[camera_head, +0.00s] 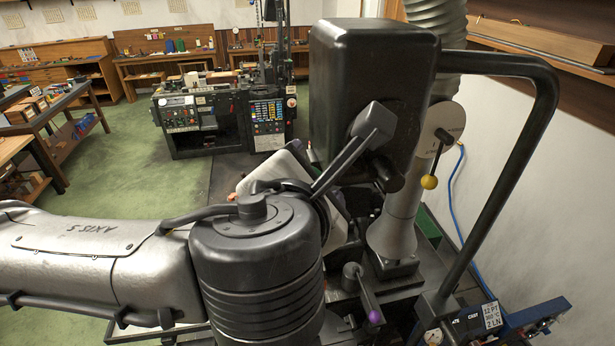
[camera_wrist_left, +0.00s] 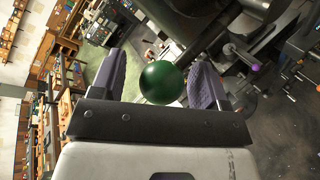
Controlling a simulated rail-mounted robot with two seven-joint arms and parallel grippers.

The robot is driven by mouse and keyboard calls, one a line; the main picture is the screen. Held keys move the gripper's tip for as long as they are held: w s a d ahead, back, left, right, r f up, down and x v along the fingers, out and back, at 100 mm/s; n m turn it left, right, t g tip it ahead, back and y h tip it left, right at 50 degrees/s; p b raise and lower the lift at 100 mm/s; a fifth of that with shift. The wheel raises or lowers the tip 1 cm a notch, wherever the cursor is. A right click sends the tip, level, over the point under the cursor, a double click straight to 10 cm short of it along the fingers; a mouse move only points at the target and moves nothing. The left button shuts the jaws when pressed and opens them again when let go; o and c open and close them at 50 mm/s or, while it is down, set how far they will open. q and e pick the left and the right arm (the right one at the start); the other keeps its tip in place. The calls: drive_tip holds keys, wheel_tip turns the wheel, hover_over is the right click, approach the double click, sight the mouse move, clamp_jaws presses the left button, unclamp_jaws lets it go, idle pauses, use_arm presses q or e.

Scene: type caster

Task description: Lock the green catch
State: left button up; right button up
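The green catch's round green knob (camera_wrist_left: 161,83) shows large in the left wrist view, in front of the gripper's palm. My left gripper (camera_wrist_left: 158,66) is open, with one purple-padded finger on each side of the knob. A gap shows between the knob and the left finger; the right finger appears close to the knob's edge, and I cannot tell if it touches. In the head view my left arm comes in from the left and its wrist hides the knob and most of the gripper. My right gripper is in neither view.
The black caster housing (camera_head: 365,90) stands just beyond my left wrist. A yellow-knobbed lever (camera_head: 429,182) hangs at its right, and a purple-knobbed lever (camera_head: 374,316) juts out below. A thick black bent pipe (camera_head: 520,160) bounds the right. Green floor (camera_head: 150,180) lies open to the left.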

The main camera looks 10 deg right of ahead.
use_arm(q)
drive_tip(key=v, duration=1.2)
drive_tip(key=shift+f, duration=0.15)
drive_tip(key=w+f+n+g+h, duration=0.4)
drive_tip(key=f+n, duration=1)
drive_tip(key=f, duration=0.1)
drive_tip(key=a+f+n+g+y, duration=0.1)
drive_tip(key=a+f+n, duration=0.2)
drive_tip(key=f+n, duration=0.45)
drive_tip(key=a+f+n+y, duration=0.1)
drive_tip(key=a+f+n, duration=0.1)
drive_tip(key=f+n, duration=0.6)
drive_tip(key=s+a+f+n+g+y, duration=0.2)
drive_tip(key=s+a+f+n, duration=0.6)
drive_tip(key=f, duration=0.4)
drive_tip(key=s+a+f+n+g+y, duration=0.3)
drive_tip(key=s+a+f+n, duration=0.6)
drive_tip(key=s+f, duration=0.2)
wheel_tip(320, 180, down, 3)
drive_tip(key=shift+s+r+y, duration=0.2)
drive_tip(key=shift+s+y, duration=0.1)
drive_tip(key=shift+y, duration=0.1)
